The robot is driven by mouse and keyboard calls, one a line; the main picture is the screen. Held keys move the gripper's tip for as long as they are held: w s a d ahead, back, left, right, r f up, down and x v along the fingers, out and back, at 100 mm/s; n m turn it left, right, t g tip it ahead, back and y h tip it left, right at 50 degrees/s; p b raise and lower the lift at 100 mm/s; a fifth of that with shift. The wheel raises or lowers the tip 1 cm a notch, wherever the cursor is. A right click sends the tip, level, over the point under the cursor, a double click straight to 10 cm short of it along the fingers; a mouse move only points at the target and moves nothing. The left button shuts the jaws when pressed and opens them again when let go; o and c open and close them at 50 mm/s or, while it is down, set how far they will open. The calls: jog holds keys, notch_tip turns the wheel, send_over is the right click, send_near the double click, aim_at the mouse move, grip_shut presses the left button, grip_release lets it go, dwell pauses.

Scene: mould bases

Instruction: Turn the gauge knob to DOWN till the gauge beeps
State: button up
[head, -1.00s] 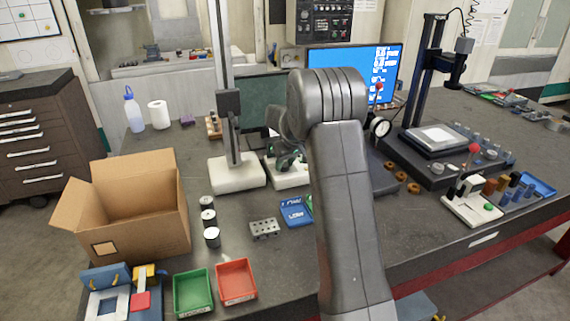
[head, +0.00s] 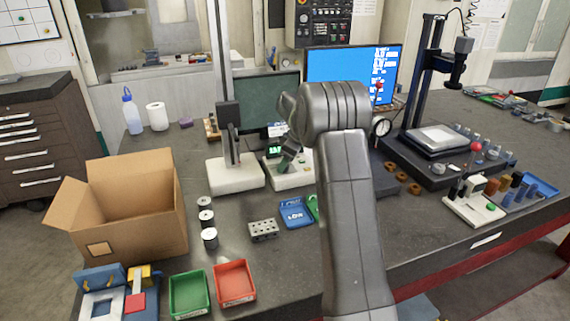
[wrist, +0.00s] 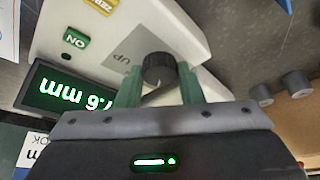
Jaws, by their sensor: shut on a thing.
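The gauge has a white housing (wrist: 185,25) with a dark round knob (wrist: 158,67). In the wrist view my gripper (wrist: 159,88) has its two green fingers on either side of the knob and is shut on it. A grey patch marked UP lies beside the knob; no DOWN mark shows. The lit display (wrist: 72,97) is upside down here and seems to end in .6 mm; its first digits sit close to a finger. In the head view the gauge (head: 290,178) stands mid-table, with my gripper (head: 286,160) over it; the knob is hidden there.
A stand with a column (head: 235,178) is just left of the gauge. An open cardboard box (head: 135,215) is at left.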

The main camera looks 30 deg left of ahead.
dwell(0.4)
jog(key=o, duration=1)
jog(key=b+v, duration=0.1)
jog(key=v, duration=1.2)
jog(key=shift+r+b, duration=0.35)
jog(key=shift+r, duration=0.05)
jog(key=shift+d+f, duration=0.1)
jog(key=p+x, duration=0.1)
jog(key=x, duration=1.2)
jog(key=shift+f+p, duration=0.35)
jog(key=shift+p, duration=0.05)
jog(key=shift+r, duration=0.1)
